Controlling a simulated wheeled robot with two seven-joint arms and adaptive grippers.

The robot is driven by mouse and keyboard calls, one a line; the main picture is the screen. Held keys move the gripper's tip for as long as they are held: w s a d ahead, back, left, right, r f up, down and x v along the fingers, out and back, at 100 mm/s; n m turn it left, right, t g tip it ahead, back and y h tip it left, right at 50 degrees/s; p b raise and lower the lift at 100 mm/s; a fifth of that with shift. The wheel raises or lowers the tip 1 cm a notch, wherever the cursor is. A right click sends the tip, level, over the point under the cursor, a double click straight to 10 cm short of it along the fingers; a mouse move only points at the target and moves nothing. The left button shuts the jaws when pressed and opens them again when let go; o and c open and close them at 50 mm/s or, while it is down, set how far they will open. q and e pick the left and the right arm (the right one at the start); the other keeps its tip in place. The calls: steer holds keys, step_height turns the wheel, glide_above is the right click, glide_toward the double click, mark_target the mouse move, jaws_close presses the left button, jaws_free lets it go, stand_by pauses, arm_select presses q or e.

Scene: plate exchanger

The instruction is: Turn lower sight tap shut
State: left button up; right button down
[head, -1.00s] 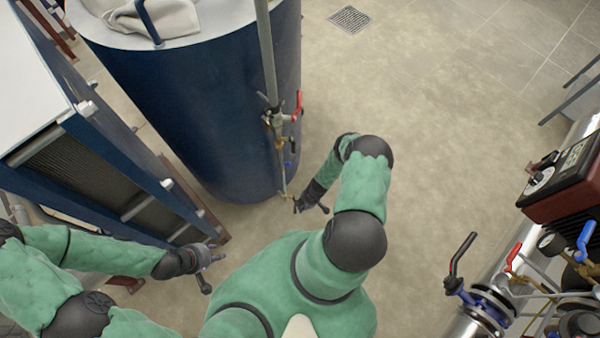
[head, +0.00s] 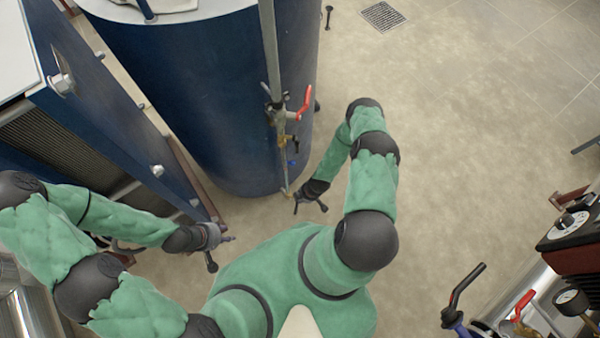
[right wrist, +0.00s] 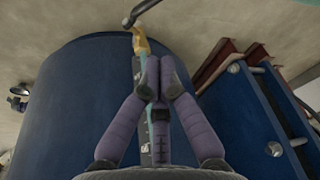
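The sight pipe (head: 272,50) runs down the front of a dark blue tank (head: 190,100). A tap with a red lever (head: 305,102) is on it, with a brass fitting (head: 288,140) and a small blue handle (head: 291,162) below. A brass fitting (head: 287,193) at the pipe's foot is beside my right gripper (head: 298,207). In the right wrist view, my right gripper's purple fingertips (right wrist: 160,85) come together in front of the pipe, just short of the brass fitting (right wrist: 141,44); I see nothing held. My left gripper (head: 228,239) hangs away from the pipe; its fingers are too small to read.
A blue plate-exchanger frame (head: 110,120) with bolts stands left of the tank. Pipework with a black lever (head: 466,285) and a red lever (head: 525,302) is at lower right.

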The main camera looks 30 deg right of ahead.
steer(key=b, duration=0.6)
glide_toward(296, 209)
steer(key=x, duration=0.3)
steer(key=w+a+x, duration=0.1)
steer(key=x, duration=0.1)
steer(key=shift+f, duration=0.15)
steer(key=shift+f+b, duration=0.3)
steer(key=shift+f, duration=0.3)
steer(key=shift+s+a+f+t+h, duration=0.15)
steer(key=shift+f+t+h, duration=0.15)
steer(key=shift+f, duration=0.35)
